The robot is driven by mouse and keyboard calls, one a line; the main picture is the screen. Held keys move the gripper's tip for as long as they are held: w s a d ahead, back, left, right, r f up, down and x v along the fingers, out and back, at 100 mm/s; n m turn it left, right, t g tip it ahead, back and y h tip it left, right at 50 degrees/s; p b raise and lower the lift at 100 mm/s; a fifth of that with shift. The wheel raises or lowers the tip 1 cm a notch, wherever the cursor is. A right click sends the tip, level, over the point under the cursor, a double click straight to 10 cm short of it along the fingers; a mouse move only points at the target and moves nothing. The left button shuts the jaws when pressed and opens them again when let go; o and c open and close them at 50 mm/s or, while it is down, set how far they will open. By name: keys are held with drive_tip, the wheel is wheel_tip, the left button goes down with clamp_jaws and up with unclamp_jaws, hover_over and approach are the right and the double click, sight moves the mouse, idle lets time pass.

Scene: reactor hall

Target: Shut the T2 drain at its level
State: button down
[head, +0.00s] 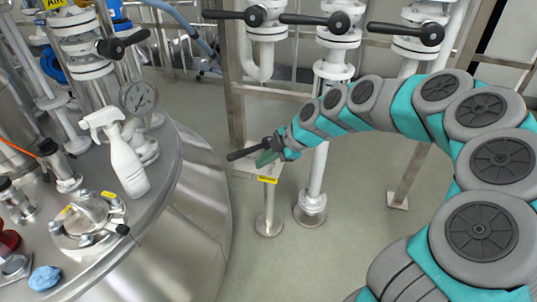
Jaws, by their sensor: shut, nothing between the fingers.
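A black lever handle (243,152) sticks out to the left beside my gripper, above a pale plate with a yellow label (267,179) on a short metal post (268,215). The label's text is too small to read, so I cannot tell whether this is the T2 drain. My gripper (267,154) is shut and empty, at the right end of this lever. I cannot tell whether it touches it. My gripper and wrist hide the lever's pivot and part of the plate.
A steel tank (190,215) fills the left, with a spray bottle (118,155), a gauge (139,97) and a blue cloth (44,279) on top. Several black-handled valves, one at the upper right (405,32), sit on white pipes behind. Grey floor (300,260) lies clear at the front.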

sight(252, 151)
drive_tip(key=w+a+f, duration=0.2)
drive_tip(key=w+a, duration=0.2)
drive_tip(key=shift+w+f, duration=0.2)
drive_tip(key=shift+w, duration=0.1)
drive_tip(key=shift+a, duration=0.25)
